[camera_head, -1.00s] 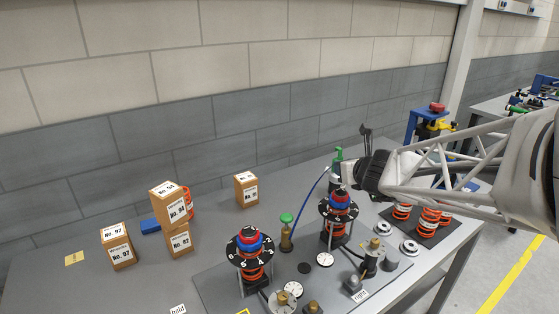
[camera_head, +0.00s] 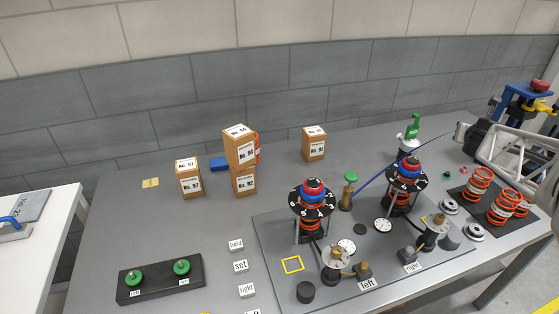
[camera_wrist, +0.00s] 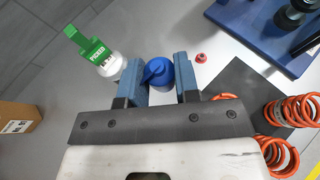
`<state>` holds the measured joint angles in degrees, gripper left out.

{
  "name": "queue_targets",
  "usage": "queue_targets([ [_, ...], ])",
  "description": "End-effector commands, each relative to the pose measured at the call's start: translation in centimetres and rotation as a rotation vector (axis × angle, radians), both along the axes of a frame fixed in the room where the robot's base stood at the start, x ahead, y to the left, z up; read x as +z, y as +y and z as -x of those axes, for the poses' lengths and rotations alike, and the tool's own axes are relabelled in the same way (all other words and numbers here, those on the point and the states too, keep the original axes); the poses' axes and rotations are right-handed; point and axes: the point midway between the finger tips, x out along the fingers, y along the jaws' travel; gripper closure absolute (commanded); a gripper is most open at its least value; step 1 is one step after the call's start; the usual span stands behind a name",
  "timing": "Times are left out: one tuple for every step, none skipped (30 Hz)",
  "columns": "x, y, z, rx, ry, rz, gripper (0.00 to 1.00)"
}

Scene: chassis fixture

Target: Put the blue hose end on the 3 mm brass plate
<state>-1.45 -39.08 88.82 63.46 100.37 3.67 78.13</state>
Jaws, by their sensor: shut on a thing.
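My gripper (camera_head: 461,131) is at the right end of the blue hose (camera_head: 405,158), above the back right of the table. In the wrist view my gripper (camera_wrist: 160,76) has its two blue-grey fingers on either side of the blue hose end (camera_wrist: 158,70), shut on it. The gripper bar hides its lower part. I cannot make out which thing is the 3 mm brass plate. A small yellow card (camera_head: 151,183) lies at the back left; its print is unreadable.
Two spring stands with numbered black discs, left (camera_head: 312,198) and right (camera_head: 407,172), rise from the grey fixture plate (camera_head: 275,235). A green-topped white bottle (camera_head: 409,135) stands behind. Orange springs (camera_head: 478,185) stand at the right. Cartons (camera_head: 239,147) stand at the back.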

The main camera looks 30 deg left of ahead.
Motion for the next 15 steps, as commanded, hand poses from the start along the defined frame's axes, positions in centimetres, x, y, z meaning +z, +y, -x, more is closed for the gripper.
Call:
queue_targets([
  [-0.2, -0.5, -0.4, -0.015, -0.001, 0.001, 0.95],
  [-0.4, -0.8, -0.6, -0.022, 0.000, 0.001, 0.95],
  [-0.4, -1.2, -0.9, -0.034, -0.001, 0.000, 0.95],
  [-0.5, -1.5, -1.1, -0.042, -0.001, 0.000, 0.95],
  [-0.7, -1.8, -1.3, -0.051, 0.000, 0.002, 0.95],
  [-0.9, -2.2, -1.5, -0.063, 0.000, 0.001, 0.95],
  [-1.0, -2.5, -1.7, -0.072, 0.000, 0.001, 0.95],
  [-1.2, -2.8, -1.9, -0.081, 0.000, 0.000, 0.95],
  [-1.3, -3.3, -2.2, -0.094, 0.000, 0.000, 0.95],
  [-1.2, -3.2, -2.3, -0.097, -0.001, 0.001, 0.95],
  [-1.1, -2.7, -2.2, -0.092, -0.001, 0.001, 0.95],
  [-1.1, -2.2, -2.3, -0.088, -0.001, 0.001, 0.95],
  [-1.1, -1.9, -2.3, -0.086, -0.001, 0.001, 0.95],
  [-1.1, -1.6, -2.3, -0.084, 0.000, 0.000, 0.95],
  [-1.0, -1.2, -2.3, -0.082, 0.000, 0.000, 0.95],
])
